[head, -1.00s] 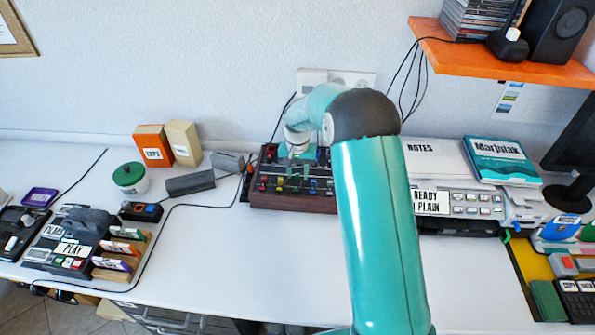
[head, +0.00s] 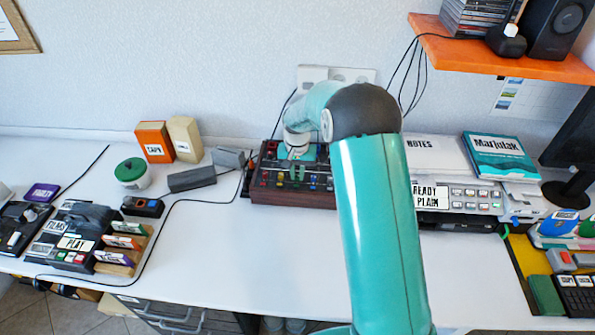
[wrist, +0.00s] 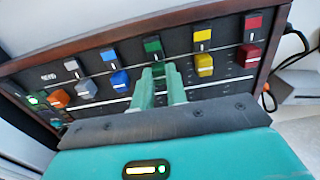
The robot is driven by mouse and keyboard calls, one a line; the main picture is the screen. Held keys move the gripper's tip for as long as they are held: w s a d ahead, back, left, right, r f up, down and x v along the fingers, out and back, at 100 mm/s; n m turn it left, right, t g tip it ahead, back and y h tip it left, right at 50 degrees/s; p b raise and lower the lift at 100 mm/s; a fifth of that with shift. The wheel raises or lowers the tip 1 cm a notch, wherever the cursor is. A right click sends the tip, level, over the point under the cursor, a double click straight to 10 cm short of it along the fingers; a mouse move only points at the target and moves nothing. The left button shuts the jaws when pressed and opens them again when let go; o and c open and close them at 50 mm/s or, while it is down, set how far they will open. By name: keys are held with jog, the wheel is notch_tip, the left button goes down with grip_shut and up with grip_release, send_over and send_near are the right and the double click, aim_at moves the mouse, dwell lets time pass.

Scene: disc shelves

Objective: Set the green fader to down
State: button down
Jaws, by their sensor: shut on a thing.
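The fader box (head: 290,198) is a dark panel in a wooden frame at the back of the desk. In the wrist view its panel (wrist: 180,46) carries a row of coloured faders in slots. My gripper (wrist: 159,70) is shut on the green fader (wrist: 158,66), whose knob is mostly hidden between the two fingers. A green patch (wrist: 152,45) marks that slot. In the head view my gripper (head: 297,178) reaches down onto the box's middle. The blue fader (wrist: 119,80) and yellow fader (wrist: 203,64) stand on either side of the fingers, apart from them.
A red fader (wrist: 246,55), a grey fader (wrist: 86,88) and an orange knob (wrist: 58,98) also stand on the panel. Grey blocks (head: 192,179) and a cable lie left of the box. A labelled machine (head: 458,201) stands right. The front desk is clear.

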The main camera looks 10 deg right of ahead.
aim_at(297, 175)
jog(key=c, duration=1.4)
grip_release()
jog(key=shift+w, duration=0.1)
jog(key=shift+r, duration=0.15)
notch_tip(297, 175, up, 14)
jog(key=shift+f, duration=0.2)
jog(key=s+r+n+t, duration=0.2)
jog(key=s+r+t, duration=0.1)
jog(key=s+r, duration=1.2)
jog(key=s+f+n+t, duration=0.1)
jog(key=s+t, duration=0.1)
jog(key=s, duration=1.8)
jog(key=shift+s+d+f+n+t, duration=0.15)
jog(key=shift+f+n+t, duration=0.1)
jog(key=shift+n+t, duration=0.05)
